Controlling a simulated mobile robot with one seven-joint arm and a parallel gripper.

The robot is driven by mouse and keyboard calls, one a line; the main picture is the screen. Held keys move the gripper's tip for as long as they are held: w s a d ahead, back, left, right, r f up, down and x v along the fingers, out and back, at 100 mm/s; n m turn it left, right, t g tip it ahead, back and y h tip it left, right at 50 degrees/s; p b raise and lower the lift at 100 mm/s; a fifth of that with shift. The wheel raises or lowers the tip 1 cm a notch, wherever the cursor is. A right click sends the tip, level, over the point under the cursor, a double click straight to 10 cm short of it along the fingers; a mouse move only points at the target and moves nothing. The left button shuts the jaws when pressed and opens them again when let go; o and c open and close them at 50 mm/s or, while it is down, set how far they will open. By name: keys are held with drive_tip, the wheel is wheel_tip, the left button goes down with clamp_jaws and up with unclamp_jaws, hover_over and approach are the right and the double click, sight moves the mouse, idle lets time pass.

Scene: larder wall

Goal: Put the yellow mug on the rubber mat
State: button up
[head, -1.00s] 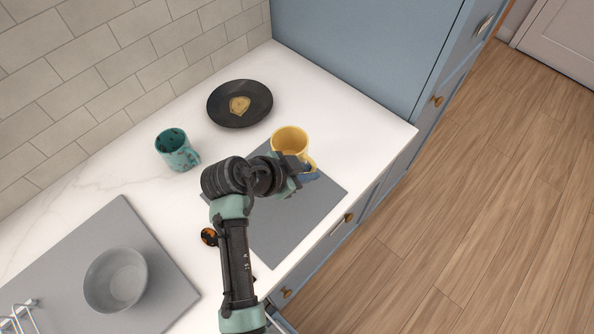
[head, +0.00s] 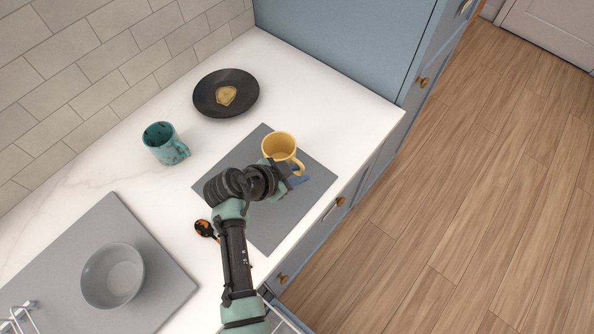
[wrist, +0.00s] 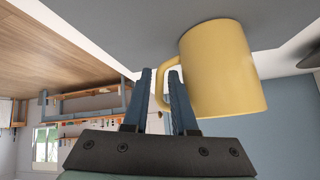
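The yellow mug (head: 280,146) is upright over the far part of the grey rubber mat (head: 268,230). In the wrist view the mug (wrist: 222,75) stands to the right, its base close to the grey surface; I cannot tell for sure whether it touches. My gripper (head: 292,173) is at the mug's near right side. My arm hides the left part of the mat.
A teal mug (head: 165,145) stands left of the mat, and a black plate (head: 208,98) with a piece of food lies behind it. A dark spoon-like thing (head: 205,229) lies by the mat's left edge. A grey bowl (head: 112,276) sits at lower left. The counter's front edge is close on the right.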

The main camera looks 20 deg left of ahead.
drive_tip(key=shift+o, duration=0.9)
drive_tip(key=shift+r, duration=0.15)
drive_tip(key=v, duration=1.2)
drive_tip(key=shift+b, duration=0.45)
